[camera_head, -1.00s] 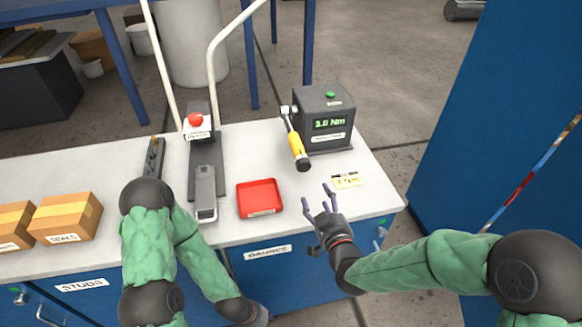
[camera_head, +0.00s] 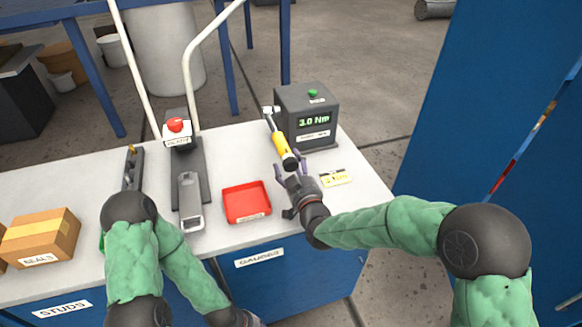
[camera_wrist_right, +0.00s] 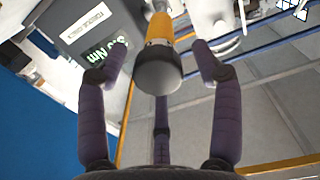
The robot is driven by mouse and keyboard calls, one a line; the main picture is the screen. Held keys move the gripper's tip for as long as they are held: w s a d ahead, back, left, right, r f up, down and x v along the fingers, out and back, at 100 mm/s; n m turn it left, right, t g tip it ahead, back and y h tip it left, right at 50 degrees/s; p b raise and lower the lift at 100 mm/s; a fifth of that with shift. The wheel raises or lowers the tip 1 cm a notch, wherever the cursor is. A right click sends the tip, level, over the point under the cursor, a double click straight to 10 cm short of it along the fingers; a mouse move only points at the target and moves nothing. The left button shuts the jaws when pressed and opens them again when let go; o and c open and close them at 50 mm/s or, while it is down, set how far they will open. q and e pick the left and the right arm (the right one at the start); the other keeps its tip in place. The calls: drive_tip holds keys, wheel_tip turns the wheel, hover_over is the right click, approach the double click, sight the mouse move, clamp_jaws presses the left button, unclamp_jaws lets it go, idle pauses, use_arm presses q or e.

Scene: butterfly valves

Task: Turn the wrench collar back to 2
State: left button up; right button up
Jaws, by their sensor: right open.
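The yellow-handled wrench (camera_head: 281,143) sticks out toward me from the front left of the grey torque tester (camera_head: 308,112), whose green display reads 3.0 Nm. Its dark end collar (camera_head: 290,162) points at my right gripper (camera_head: 293,177). In the right wrist view the dark collar (camera_wrist_right: 158,72) and the yellow handle (camera_wrist_right: 159,28) sit between the spread purple fingers of the open right gripper (camera_wrist_right: 160,80). I see no finger clearly closed on it. My left arm comes in at the lower left; its gripper is out of the picture.
A red tray (camera_head: 246,203) lies left of my right gripper. A press with a red knob (camera_head: 175,125) stands further left, and a cardboard box (camera_head: 40,238) is at the far left. The blue cabinet (camera_head: 500,120) bounds the right side.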

drive_tip(key=shift+w+a, duration=0.1)
drive_tip(key=shift+w, duration=0.15)
drive_tip(key=c, duration=1.1)
drive_tip(key=shift+f+n, duration=0.1)
drive_tip(key=shift+n, duration=0.4)
drive_tip(key=shift+c, duration=0.2)
drive_tip(key=shift+s+n+b, duration=0.1)
drive_tip(key=shift+n+b, duration=0.25)
drive_tip(key=shift+n, duration=0.25)
drive_tip(key=n, duration=0.2)
drive_tip(key=shift+a+n, duration=0.1)
drive_tip(key=shift+n, duration=0.2)
drive_tip(key=n, duration=0.4)
drive_tip(key=shift+f+h, duration=0.15)
drive_tip(key=shift+h, duration=0.15)
drive_tip(key=shift+a+f+n, duration=0.1)
drive_tip(key=shift+n, duration=1.3)
